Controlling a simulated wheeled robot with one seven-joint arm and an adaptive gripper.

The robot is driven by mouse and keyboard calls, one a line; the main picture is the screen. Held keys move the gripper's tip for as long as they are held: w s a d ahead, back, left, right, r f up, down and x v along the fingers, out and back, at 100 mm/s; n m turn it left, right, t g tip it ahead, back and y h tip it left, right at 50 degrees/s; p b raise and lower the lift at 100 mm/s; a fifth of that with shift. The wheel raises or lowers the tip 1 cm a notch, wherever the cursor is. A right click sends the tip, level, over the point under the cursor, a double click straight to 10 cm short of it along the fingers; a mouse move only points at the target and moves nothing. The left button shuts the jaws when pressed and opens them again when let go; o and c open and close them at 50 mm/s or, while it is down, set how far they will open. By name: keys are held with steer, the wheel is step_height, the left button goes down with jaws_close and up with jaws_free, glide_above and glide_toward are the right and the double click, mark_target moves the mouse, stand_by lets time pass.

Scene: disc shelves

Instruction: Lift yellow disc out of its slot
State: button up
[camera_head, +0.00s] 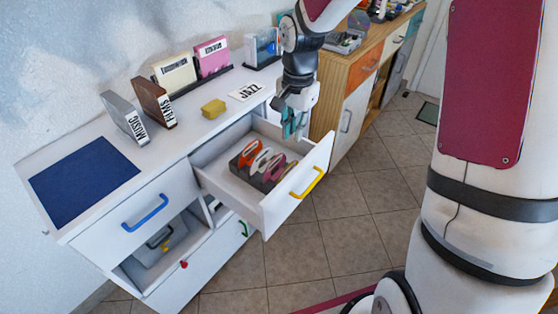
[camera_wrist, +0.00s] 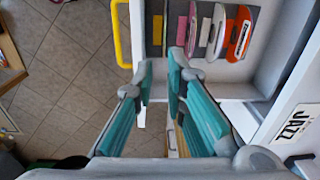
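An open white drawer (camera_head: 259,207) holds a dark rack with several upright discs. The yellow disc (camera_head: 288,172) is at the rack's right end in the head view. In the wrist view the yellow disc (camera_wrist: 157,30) is a thin edge in the slot nearest the yellow handle. My gripper (camera_head: 291,131) is above the drawer's back right side, clear of the rack. In the wrist view its teal fingers (camera_wrist: 161,75) are apart with nothing held between them.
Pink, white and orange discs (camera_wrist: 238,33) stand in the same rack. The yellow handle (camera_head: 307,183) is on the drawer front. A JAZZ card (camera_head: 246,91) and a yellow block (camera_head: 213,108) lie on the cabinet top. A wooden cabinet (camera_head: 345,85) stands to the right.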

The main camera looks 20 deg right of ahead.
mark_target(288, 166)
steer(key=f, duration=0.5)
steer(key=w+f+b, duration=0.1)
steer(key=f, duration=0.8)
steer(key=shift+w+a+f+b, duration=0.15)
steer(key=shift+a+f+b, duration=0.1)
steer(key=shift+f+b, duration=0.15)
jaws_close()
steer(key=shift+r, duration=0.1)
